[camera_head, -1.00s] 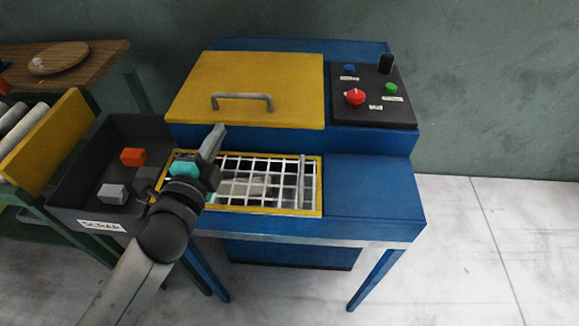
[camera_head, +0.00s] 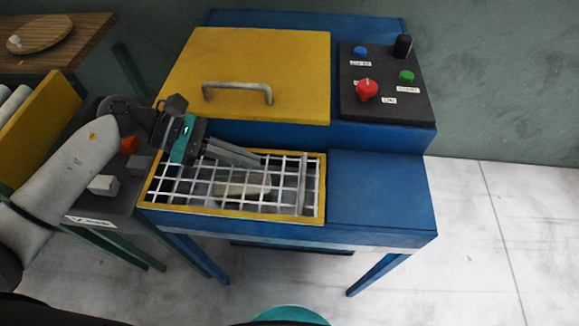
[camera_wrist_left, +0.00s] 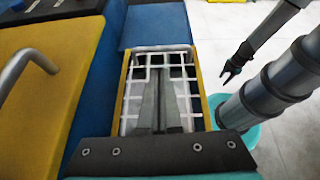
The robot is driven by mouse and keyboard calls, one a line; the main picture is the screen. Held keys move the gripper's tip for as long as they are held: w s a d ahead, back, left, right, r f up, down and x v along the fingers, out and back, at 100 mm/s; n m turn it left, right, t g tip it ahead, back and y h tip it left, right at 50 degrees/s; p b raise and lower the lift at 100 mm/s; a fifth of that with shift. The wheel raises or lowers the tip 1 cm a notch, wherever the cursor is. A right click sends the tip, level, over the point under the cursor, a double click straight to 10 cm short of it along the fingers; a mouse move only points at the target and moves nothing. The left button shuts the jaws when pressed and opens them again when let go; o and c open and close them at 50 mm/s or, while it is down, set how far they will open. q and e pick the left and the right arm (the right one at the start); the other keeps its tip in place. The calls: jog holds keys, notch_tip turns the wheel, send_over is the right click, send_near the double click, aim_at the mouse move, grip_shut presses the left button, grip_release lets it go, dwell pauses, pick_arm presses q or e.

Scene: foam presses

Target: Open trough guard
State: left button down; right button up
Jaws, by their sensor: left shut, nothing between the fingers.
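The trough guard is a white wire grid (camera_head: 225,205) lying flat inside a yellow frame, over the trough in the front of the blue press. A thicker grey bar (camera_head: 302,186) runs across its right end. A pale object shows through the grid. My left gripper (camera_head: 257,162) is shut and empty, its fingers over the grid's back edge and pointing right. In the left wrist view its fingers (camera_wrist_left: 160,97) cover part of the grid; whether they touch it is unclear.
A yellow lid (camera_head: 262,62) with a grey handle (camera_head: 238,86) sits behind the trough. A black panel (camera_head: 400,108) has a red button (camera_head: 366,91). The blue top (camera_head: 380,185) right of the trough is clear.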

aim_at(288, 187)
pick_arm(q)
jog(key=shift+s+a+f, duration=0.1)
jog(key=shift+a+f, duration=0.15)
jog(key=shift+a, duration=0.05)
jog(key=shift+d+f+m+g+y, duration=0.2)
jog(key=shift+m+g+y, duration=0.1)
jog(key=x, duration=0.9)
jog(key=shift+d, duration=0.25)
